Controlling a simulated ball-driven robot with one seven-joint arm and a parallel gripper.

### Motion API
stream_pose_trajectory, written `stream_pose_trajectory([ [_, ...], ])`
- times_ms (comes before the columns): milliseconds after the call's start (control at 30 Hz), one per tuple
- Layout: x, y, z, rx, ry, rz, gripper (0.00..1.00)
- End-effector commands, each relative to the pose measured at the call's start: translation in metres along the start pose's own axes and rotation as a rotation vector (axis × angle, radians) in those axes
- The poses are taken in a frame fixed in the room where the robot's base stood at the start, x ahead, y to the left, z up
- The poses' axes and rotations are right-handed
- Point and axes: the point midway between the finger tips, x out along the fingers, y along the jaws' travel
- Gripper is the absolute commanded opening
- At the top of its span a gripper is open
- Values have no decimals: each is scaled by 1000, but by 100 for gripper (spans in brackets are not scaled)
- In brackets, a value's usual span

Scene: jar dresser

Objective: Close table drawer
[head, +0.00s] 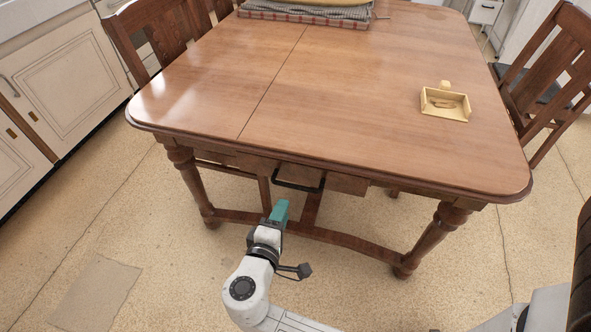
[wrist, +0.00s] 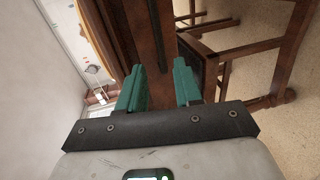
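The wooden table (head: 330,100) fills the middle of the head view. Its drawer (head: 346,184) shows under the near edge, with a black bar handle (head: 298,187) on its front. The tabletop overhangs it, so I cannot tell how far the drawer stands out. My gripper (head: 280,208), with teal fingers, is below and slightly left of the handle, apparently apart from it. In the wrist view my gripper (wrist: 160,88) has its two fingers spread with nothing between them. Dark brown table wood (wrist: 147,45) shows beyond them.
Turned table legs (head: 190,182) and a low stretcher (head: 340,238) stand around the space below the drawer. Chairs (head: 160,35) are at the left and right. A small yellow tray (head: 445,104) and a basket with cloths (head: 305,17) sit on top. Floor in front is clear.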

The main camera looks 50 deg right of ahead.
Motion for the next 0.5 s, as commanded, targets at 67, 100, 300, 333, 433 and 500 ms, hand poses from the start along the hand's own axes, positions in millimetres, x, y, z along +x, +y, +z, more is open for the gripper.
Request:
stream_pose_trajectory([
  [67, 3, -1, 0, 9, -2, -1, 34],
  [100, 7, -1, 1, 9, -4, -1, 34],
  [300, 39, -1, 1, 9, -5, 0, 34],
  [333, 45, -1, 0, 9, -5, 0, 34],
  [433, 64, -1, 0, 8, -4, 0, 34],
  [500, 76, -1, 1, 8, -4, 0, 34],
])
